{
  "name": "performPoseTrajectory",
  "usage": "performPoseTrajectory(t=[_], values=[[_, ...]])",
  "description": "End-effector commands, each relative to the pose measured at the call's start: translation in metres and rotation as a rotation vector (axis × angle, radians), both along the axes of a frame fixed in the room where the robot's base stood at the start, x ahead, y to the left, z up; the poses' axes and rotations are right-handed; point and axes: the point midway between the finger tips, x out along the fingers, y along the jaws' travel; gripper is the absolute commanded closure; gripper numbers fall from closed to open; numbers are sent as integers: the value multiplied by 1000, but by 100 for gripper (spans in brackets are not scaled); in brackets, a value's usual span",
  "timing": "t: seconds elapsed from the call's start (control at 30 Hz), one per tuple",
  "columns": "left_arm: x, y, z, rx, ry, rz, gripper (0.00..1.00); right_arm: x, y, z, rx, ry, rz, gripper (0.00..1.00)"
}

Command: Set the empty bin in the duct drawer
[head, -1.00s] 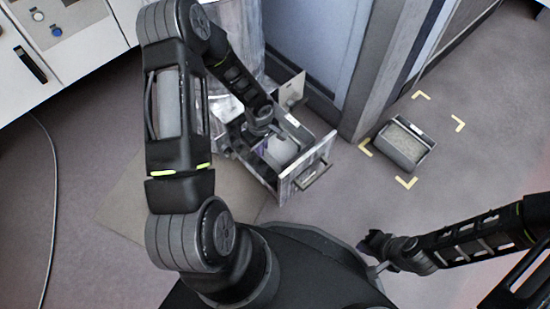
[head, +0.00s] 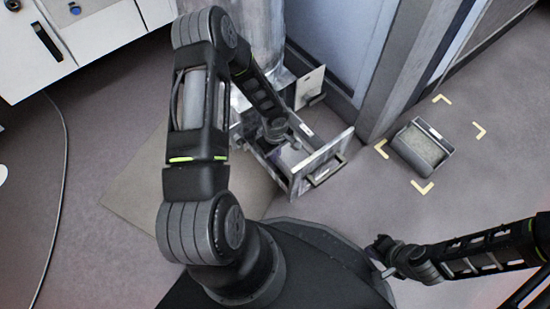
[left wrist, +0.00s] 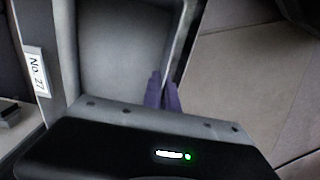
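The duct drawer (head: 325,160) is pulled out at the foot of the metal duct, its front panel and handle facing right. The empty grey bin (head: 291,153) is inside the drawer, partly hidden by my left arm and gripper. In the left wrist view the bin's bare inside (left wrist: 120,45) fills the upper left. My left gripper (head: 277,132) reaches down into the drawer. Its purple fingers (left wrist: 162,92) are close together at the bin's wall and seem shut on it. My right gripper (head: 378,255) is low at right, away from the drawer; its fingers are too small to read.
Another grey bin (head: 447,150), filled with pale material, stands on the floor inside yellow corner marks (head: 424,187). A white cabinet (head: 100,35) is at upper left. Floor between the drawer and the filled bin is clear.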

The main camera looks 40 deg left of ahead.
Motion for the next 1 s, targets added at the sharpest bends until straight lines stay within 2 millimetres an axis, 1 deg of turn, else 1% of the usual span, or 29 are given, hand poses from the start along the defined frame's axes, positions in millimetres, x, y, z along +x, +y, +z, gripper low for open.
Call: performPoseTrajectory(t=[0.03, 0.1, 0.33, 0.47, 0.5, 0.73, 1.0], values=[[1, 0, -10, -1, -1, 0, 100, 1, 0, -6, 1, -1, -1, 100], [1, -1, -13, -2, -2, 0, 100, 1, 0, -6, 1, -1, -1, 100], [1, 0, -12, -1, -2, -1, 100, 1, 0, -4, 1, -1, -1, 100], [1, 0, -16, -1, -2, 0, 100, 2, 0, -9, 2, -2, -1, 100], [0, 0, -14, 0, -1, 0, 94, 2, 0, -7, 2, -2, -1, 100], [0, 0, -14, 0, -1, 0, 76, 2, 0, -7, 2, -1, -1, 100], [0, 0, -13, 0, -1, 0, 76, 1, 0, -6, 1, -1, -1, 100]])
